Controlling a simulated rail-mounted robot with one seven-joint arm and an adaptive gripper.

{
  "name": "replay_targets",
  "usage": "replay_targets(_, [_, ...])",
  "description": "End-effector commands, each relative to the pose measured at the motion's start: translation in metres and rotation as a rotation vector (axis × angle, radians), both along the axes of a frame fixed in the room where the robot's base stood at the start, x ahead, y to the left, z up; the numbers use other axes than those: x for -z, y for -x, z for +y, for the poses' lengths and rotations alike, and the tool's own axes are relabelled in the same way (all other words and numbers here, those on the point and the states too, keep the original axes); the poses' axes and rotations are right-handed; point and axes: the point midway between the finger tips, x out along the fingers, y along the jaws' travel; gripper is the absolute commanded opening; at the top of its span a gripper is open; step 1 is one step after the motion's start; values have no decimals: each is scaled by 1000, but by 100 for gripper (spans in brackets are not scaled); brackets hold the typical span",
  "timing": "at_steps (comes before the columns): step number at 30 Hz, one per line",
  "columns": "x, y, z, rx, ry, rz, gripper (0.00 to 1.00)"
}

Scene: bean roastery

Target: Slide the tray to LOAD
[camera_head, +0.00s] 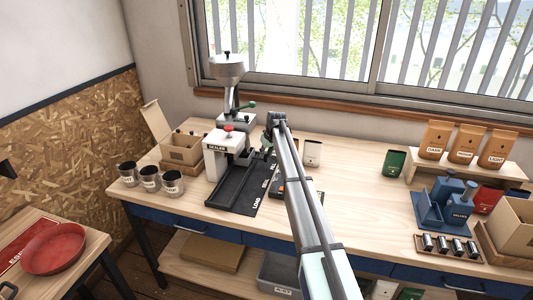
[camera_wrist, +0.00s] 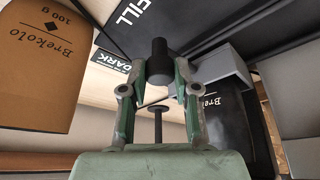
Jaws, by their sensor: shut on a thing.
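A black track (camera_head: 235,190) lies on the bench in front of the sealer, with the word LOAD (camera_head: 257,202) near its front right end. My gripper (camera_head: 273,125) is over the back part of the track, and my arm hides much of what is around it. In the wrist view my gripper (camera_wrist: 158,82) is shut on a black knob (camera_wrist: 158,52). A grey block (camera_wrist: 220,72) is close beside the right finger. The word FILL (camera_wrist: 130,14) shows on a dark surface behind the knob. I cannot make out the tray's full outline.
The white sealer (camera_head: 222,155) and a grinder with a hopper (camera_head: 228,70) stand by the track. Several dark cups (camera_head: 150,178) are at the left. An orange Brekolo bag (camera_wrist: 38,70) is close in the wrist view.

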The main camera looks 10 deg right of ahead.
Motion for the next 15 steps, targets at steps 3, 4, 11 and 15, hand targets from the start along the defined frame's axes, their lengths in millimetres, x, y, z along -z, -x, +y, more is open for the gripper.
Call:
replay_targets(3, [2, 13, 6, 0, -1, 1, 0])
replay_targets(4, [2, 16, 7, -1, -1, 2, 0])
replay_targets(11, [3, 51, 22, -1, -1, 2, 0])
replay_targets(15, [3, 76, 33, -1, -1, 2, 0])
